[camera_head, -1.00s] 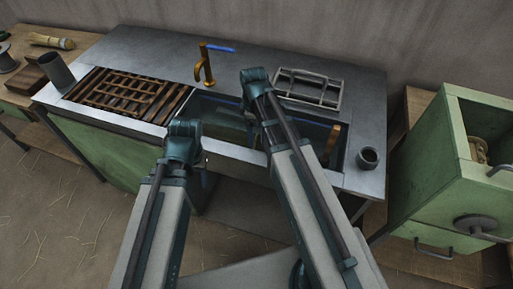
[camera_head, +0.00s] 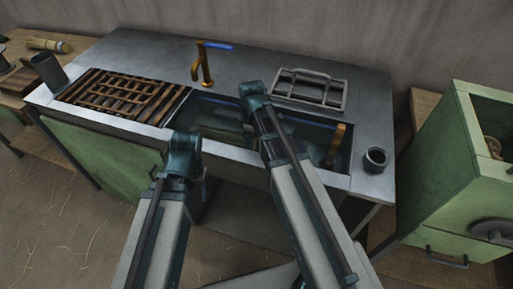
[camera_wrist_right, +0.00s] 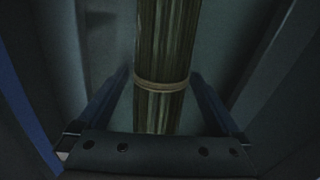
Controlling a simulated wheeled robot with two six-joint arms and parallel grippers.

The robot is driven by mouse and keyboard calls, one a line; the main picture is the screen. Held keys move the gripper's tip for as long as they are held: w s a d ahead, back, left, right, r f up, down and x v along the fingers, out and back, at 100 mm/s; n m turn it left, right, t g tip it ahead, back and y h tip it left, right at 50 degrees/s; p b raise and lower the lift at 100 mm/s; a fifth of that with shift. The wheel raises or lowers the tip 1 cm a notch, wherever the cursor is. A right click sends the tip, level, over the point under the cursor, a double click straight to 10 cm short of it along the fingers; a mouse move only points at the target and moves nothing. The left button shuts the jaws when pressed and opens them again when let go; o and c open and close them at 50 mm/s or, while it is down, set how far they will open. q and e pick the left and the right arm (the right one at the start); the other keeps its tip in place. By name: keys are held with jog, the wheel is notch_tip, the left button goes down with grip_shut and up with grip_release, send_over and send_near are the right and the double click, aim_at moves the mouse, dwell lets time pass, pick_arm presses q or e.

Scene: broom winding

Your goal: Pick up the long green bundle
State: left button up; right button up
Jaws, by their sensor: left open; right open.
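The long green bundle (camera_wrist_right: 165,50) lies in the sink (camera_head: 205,95), bound by a tan cord. In the right wrist view it runs from the top edge down towards the gripper's palm. My right gripper (camera_wrist_right: 159,78) is open, with one finger on each side of the bundle and gaps between. Whether the fingers reach down past it is unclear. In the head view my right arm hides that gripper, and only a greenish part of the sink's contents shows. My left gripper (camera_head: 203,188) is mostly hidden behind its arm, low in front of the counter.
A slatted rack (camera_head: 122,95) and a grey cup (camera_head: 47,70) are left of the sink. A brass tap (camera_head: 204,65) and a wire rack (camera_head: 310,90) stand behind it. A small dark pot (camera_head: 375,160) sits at right. A green cabinet (camera_head: 445,185) stands beyond.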

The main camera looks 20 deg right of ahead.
jog(key=c, duration=1.5)
jog(key=shift+r, duration=0.1)
notch_tip(320, 180, up, 10)
jog(key=p, duration=1)
